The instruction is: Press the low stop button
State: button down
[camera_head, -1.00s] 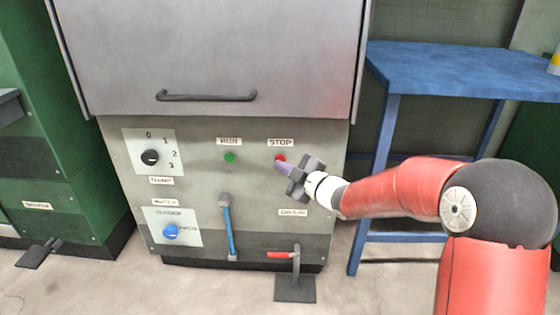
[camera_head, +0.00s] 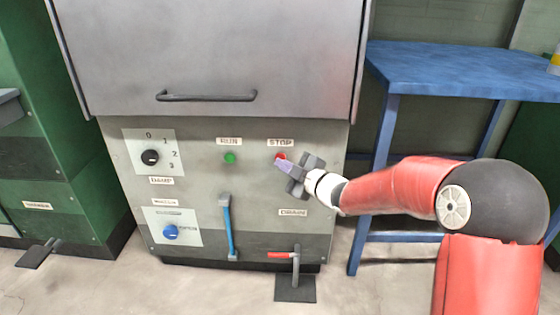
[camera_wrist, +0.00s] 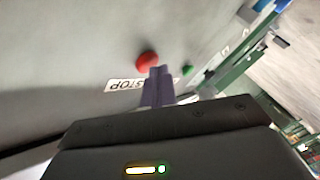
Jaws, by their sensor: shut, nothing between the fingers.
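The red stop button (camera_head: 280,157) sits on the grey machine front below a STOP label (camera_head: 281,142). In the wrist view the red button (camera_wrist: 147,60) shows just beyond my fingertips, with the STOP label (camera_wrist: 125,85) beside it. My gripper (camera_head: 280,163) is shut and empty, its purple fingers pointing at the panel. In the wrist view my fingertips (camera_wrist: 159,70) overlap the button's lower right edge. I cannot tell whether they touch it.
A green button (camera_head: 230,158) under a RUN label is to the left. A black knob (camera_head: 150,157), a blue knob (camera_head: 170,232), a blue lever (camera_head: 228,228) and a red-handled lever (camera_head: 283,255) are on the front. A blue table (camera_head: 460,70) stands at right.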

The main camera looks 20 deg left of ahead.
jog(key=shift+s, duration=0.1)
jog(key=shift+s+d+b, duration=0.25)
jog(key=shift+s+b, duration=0.25)
jog(key=shift+s, duration=0.35)
jog(key=shift+s+d+b, duration=0.2)
jog(key=shift+s+b, duration=0.15)
jog(key=shift+s, duration=0.45)
jog(key=shift+s+d+b, duration=0.2)
jog(key=shift+s+b, duration=0.1)
jog(key=shift+s, duration=0.5)
jog(key=shift+s+d+b, duration=0.2)
jog(key=shift+s+b, duration=0.15)
jog(key=shift+s, duration=0.45)
